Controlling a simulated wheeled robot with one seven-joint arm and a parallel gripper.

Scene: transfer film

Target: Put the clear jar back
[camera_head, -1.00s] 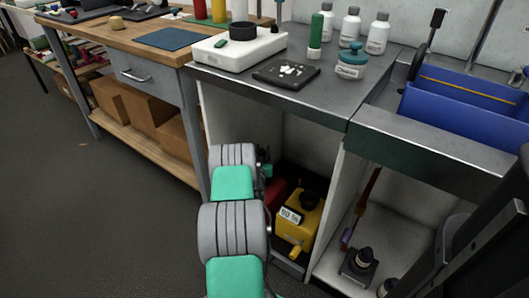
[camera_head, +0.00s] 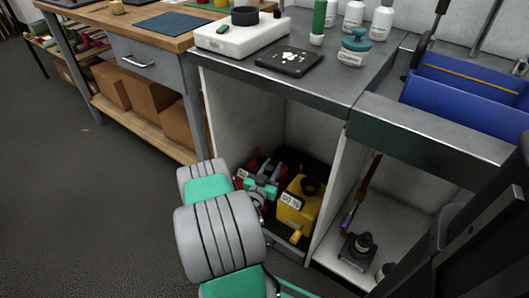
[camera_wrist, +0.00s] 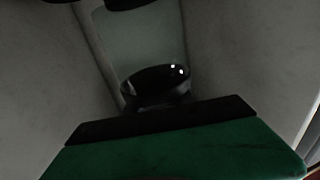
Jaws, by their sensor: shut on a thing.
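My gripper (camera_head: 262,186), with teal fingers, is low inside the open cabinet (camera_head: 230,100), in front of a red container (camera_head: 243,183) and left of a yellow one. In the wrist view a pale, see-through cylinder with dark bands, which looks like the clear jar (camera_wrist: 150,45), stands out beyond a dark green block edged in black (camera_wrist: 170,150). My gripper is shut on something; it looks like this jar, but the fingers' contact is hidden. In the head view I cannot make the jar out clearly among the fingers and arm.
The yellow container (camera_head: 300,203) stands close right of my gripper, near the cabinet's dividing wall (camera_head: 330,195). A teal-lidded jar (camera_head: 354,50), a black tray (camera_head: 288,60) and a white device (camera_head: 240,35) are on the worktop above. Floor at left is free.

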